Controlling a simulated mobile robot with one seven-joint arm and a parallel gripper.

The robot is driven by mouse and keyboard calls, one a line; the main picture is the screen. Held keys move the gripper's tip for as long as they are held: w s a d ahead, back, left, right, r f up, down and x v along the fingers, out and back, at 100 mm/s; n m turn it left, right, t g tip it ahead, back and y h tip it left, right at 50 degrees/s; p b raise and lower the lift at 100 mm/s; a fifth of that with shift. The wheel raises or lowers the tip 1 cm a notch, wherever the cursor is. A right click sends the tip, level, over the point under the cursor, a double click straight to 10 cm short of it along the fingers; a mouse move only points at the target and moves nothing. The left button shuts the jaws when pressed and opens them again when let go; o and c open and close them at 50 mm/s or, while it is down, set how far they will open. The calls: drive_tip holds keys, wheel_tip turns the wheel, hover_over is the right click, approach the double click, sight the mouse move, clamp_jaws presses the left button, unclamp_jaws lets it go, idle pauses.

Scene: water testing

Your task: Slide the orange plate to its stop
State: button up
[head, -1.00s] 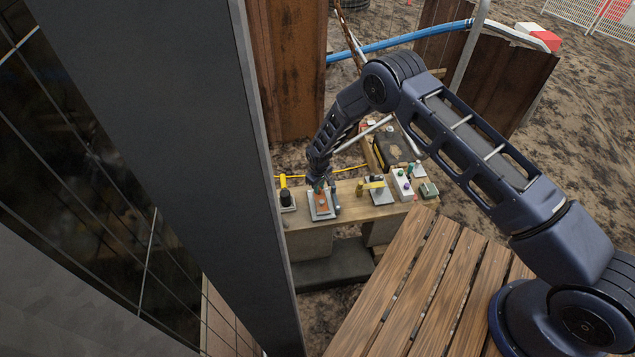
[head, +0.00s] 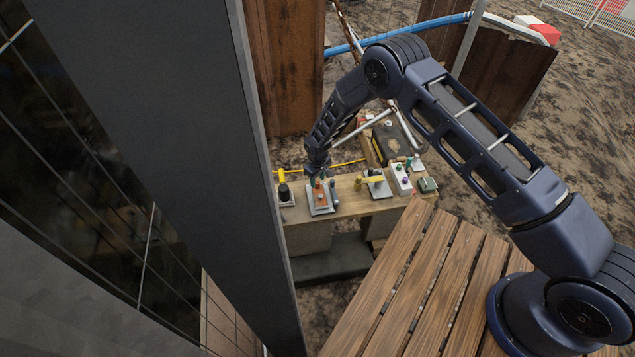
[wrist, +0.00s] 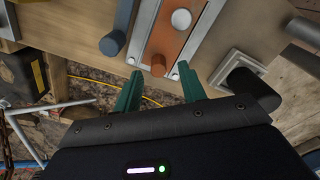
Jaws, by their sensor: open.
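The orange plate (wrist: 176,38) lies in a grey metal track (wrist: 146,28) on the wooden bench. It has a pale round spot and an upright orange peg (wrist: 158,65) at the end near my gripper. In the head view the orange plate (head: 320,195) is small, just below my gripper (head: 320,176). My gripper (wrist: 160,70) is open. Its two green fingers point toward the plate, one to each side of the peg in the wrist picture. They look empty and apart from the peg, though their depth is hard to judge.
A blue bar with a blue peg (wrist: 112,43) lies left of the track. A black cylinder (wrist: 250,88) on a pale base stands to the right. In the head view, several other devices stand along the bench, including one with yellow (head: 371,178). A wooden slatted deck (head: 395,280) is in front.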

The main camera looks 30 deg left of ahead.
wheel_tip(320, 180, up, 8)
drive_tip(key=shift+r, duration=0.25)
idle(0.5)
